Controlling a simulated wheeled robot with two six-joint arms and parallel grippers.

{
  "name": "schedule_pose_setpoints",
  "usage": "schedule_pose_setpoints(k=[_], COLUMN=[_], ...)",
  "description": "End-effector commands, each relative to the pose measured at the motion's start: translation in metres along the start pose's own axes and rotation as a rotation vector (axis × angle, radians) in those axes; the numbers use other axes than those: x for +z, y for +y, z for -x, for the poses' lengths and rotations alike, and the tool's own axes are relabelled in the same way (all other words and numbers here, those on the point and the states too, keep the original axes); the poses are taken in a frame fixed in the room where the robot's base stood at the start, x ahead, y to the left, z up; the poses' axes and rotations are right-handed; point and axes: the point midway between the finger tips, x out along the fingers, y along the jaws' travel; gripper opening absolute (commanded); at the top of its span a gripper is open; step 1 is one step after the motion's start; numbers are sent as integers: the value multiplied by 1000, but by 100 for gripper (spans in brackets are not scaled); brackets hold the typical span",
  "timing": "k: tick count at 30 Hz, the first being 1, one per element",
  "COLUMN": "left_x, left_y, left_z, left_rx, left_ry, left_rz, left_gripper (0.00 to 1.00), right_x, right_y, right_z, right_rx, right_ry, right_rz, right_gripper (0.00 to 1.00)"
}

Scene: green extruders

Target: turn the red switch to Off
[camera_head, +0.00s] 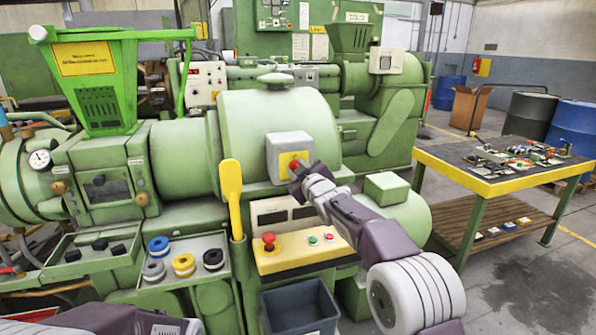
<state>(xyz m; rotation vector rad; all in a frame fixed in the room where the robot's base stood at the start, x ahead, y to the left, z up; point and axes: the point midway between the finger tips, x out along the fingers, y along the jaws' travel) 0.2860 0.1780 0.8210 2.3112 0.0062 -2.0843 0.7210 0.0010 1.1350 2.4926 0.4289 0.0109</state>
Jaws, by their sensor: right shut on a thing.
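The red switch (293,159) sits on a yellow plate on the front of a light grey box (289,143), fixed to the large green extruder barrel (262,112). My right gripper (297,169) reaches up to it from the lower right and is shut on the switch. The gripper covers part of the switch, so its exact angle and any position marks cannot be read. Part of my left arm shows at the bottom left edge; its gripper is not in view.
Below the switch are a yellow lever (231,190) and a yellow panel (301,250) with a red mushroom button (269,239). A dark bin (299,310) stands lower. A yellow-edged table (489,186) with small parts is at the right. Open floor lies at the lower right.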

Motion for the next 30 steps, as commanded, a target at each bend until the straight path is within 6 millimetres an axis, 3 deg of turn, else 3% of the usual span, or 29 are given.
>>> schedule_pose_setpoints(k=[1,2,3,4,16,27,30], left_x=[0,0,0,0,1,3,3], left_y=[0,0,0,0,0,-1,-1], left_z=[0,0,0,0,-6,-28,-29], left_rx=[0,0,0,0,0,0,0], left_ry=[0,0,0,0,0,0,0], left_rz=[0,0,0,0,0,0,0], left_gripper=[36,36,36,36,36,36,36], right_x=[0,0,0,0,1,1,1], right_y=[0,0,0,0,-1,0,0], right_z=[0,0,0,0,8,77,87], right_rx=[-1,-1,-1,-1,0,1,0], right_ry=[0,0,0,0,0,1,0], right_rz=[2,2,2,1,0,1,1], right_gripper=[0,38,49,52,52,52,52])
